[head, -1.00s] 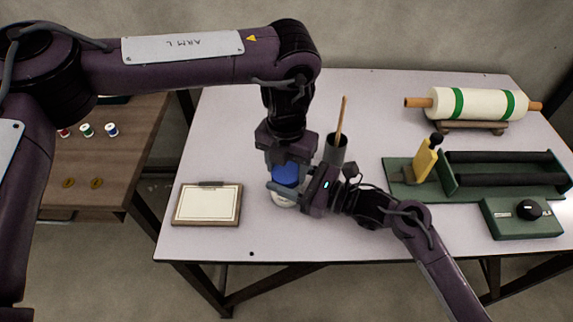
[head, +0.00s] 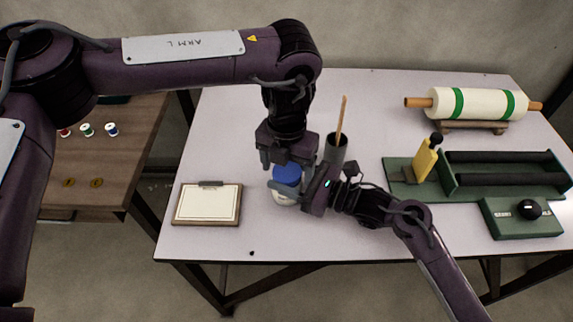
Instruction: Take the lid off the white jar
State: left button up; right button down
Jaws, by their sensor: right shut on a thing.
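The white jar (head: 284,199) stands near the front of the pale table, partly covered by my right gripper. Its blue lid (head: 287,174) sits on top of the jar. My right gripper (head: 283,190) comes in from the right and is shut on the jar's body just below the lid. My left gripper (head: 286,160) points down from above, directly over the lid. Its fingers are spread apart, with the lid's upper part showing below and between them. The far side of the jar is hidden.
A clipboard (head: 208,204) lies left of the jar. A dark cup (head: 335,149) holding a wooden stick stands close behind my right gripper.

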pick_arm(q)
jog(key=shift+w, duration=0.1)
pick_arm(e)
jog(key=shift+s+f, duration=0.1)
jog(key=shift+f, duration=0.05)
pick_arm(q)
jog(key=shift+r, duration=2.25)
pick_arm(e)
jog(key=shift+s, duration=0.1)
jog(key=shift+c, duration=2.2)
grip_release()
